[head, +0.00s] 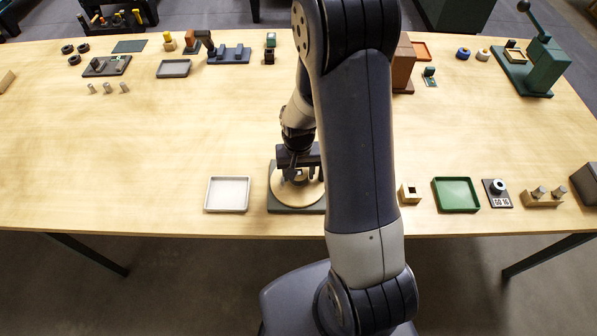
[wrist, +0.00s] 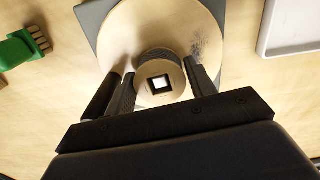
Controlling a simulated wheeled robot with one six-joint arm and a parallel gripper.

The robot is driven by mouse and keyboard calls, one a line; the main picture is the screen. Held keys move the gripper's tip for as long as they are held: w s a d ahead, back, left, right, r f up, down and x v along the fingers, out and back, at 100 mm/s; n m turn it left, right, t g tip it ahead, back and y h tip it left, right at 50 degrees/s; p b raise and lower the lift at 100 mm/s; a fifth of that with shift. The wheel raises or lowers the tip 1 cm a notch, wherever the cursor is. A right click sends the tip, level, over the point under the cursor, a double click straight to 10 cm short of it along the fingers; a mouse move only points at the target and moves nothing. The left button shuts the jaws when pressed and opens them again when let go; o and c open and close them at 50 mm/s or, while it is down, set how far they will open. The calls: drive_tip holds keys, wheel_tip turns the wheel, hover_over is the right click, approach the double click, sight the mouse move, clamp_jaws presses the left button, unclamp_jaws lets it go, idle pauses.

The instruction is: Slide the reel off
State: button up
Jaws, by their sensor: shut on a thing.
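The reel is a wide, pale wooden disc (head: 283,191) lying flat over a dark grey square base plate (head: 297,210) at the table's front. In the wrist view the reel (wrist: 140,28) shows a raised round hub with a square hole and a bright white square inside it. Corners of the grey base plate (wrist: 92,14) stick out from under the disc. My gripper (head: 299,172) points down over the reel. In the wrist view my gripper (wrist: 164,84) has its two dark fingers against opposite sides of the hub, shut on it. My arm hides part of the reel's right side.
A white tray (head: 228,194) stands just left of the base plate; a small wooden block (head: 410,193) and a green tray (head: 456,194) stand to the right. A green brush (wrist: 20,48) lies close by. Most of the table's left middle is clear.

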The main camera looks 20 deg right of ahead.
drive_tip(key=shift+r+p, duration=1.75)
drive_tip(key=shift+r, duration=1.1)
drive_tip(key=shift+w, duration=0.1)
